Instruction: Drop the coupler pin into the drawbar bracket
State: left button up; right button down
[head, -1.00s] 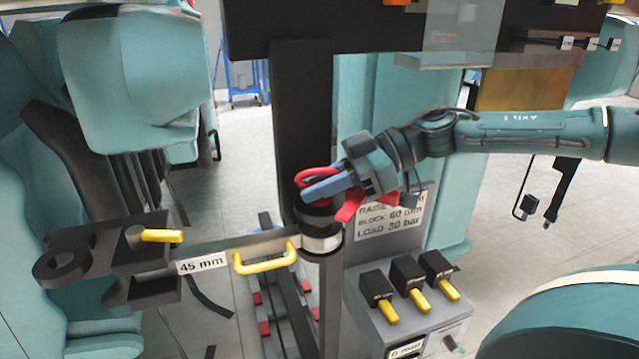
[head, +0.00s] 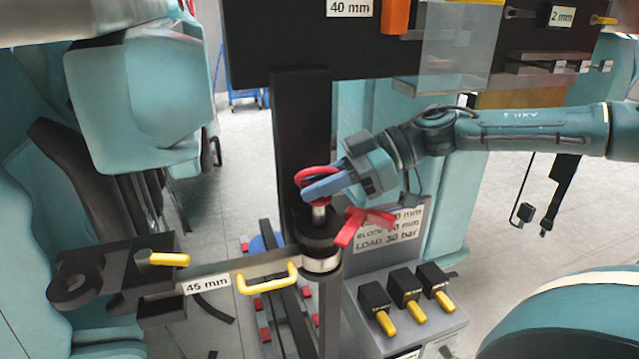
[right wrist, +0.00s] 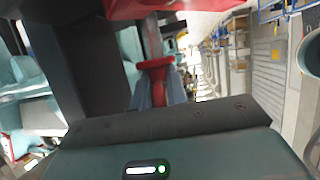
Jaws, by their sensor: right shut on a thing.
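The coupler pin (head: 319,213) has a red ring handle (head: 303,181) and a short length of bright metal shaft showing below it. My right gripper (head: 323,187) is shut on the red ring; red also shows between its fingers in the right wrist view (right wrist: 156,64). The shaft stands about upright over a black round holder (head: 320,238); its lower end is hidden there. A dark forked bracket (head: 105,268), apparently the drawbar bracket, is at the left, with an eye at its left end and a yellow handle (head: 168,259). My left gripper is not in view.
A grey bar labelled 45 mm (head: 206,283) with a yellow grab handle (head: 268,279) links bracket and holder. A lever box (head: 405,300) with yellow-tipped levers stands at lower right. A black post (head: 299,120) rises behind.

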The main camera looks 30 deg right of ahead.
aim_at(304, 171)
jog(key=shift+w+r+p, duration=0.1)
jog(key=shift+r+p, duration=0.65)
jog(key=shift+r, duration=0.4)
jog(key=shift+r+p, duration=0.4)
jog(key=shift+r, duration=0.05)
jog(key=shift+r+p, duration=0.75)
jog(key=shift+r, duration=0.05)
jog(key=shift+r+p, duration=0.9)
jog(key=shift+r, duration=0.1)
jog(key=shift+r+p, duration=0.5)
jog(key=shift+r, duration=0.1)
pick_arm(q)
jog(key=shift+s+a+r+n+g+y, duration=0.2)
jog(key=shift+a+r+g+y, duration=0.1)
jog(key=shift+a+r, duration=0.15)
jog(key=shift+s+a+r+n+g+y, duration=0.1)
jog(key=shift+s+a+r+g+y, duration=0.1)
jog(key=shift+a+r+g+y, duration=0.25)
pick_arm(e)
jog(key=shift+r, duration=0.1)
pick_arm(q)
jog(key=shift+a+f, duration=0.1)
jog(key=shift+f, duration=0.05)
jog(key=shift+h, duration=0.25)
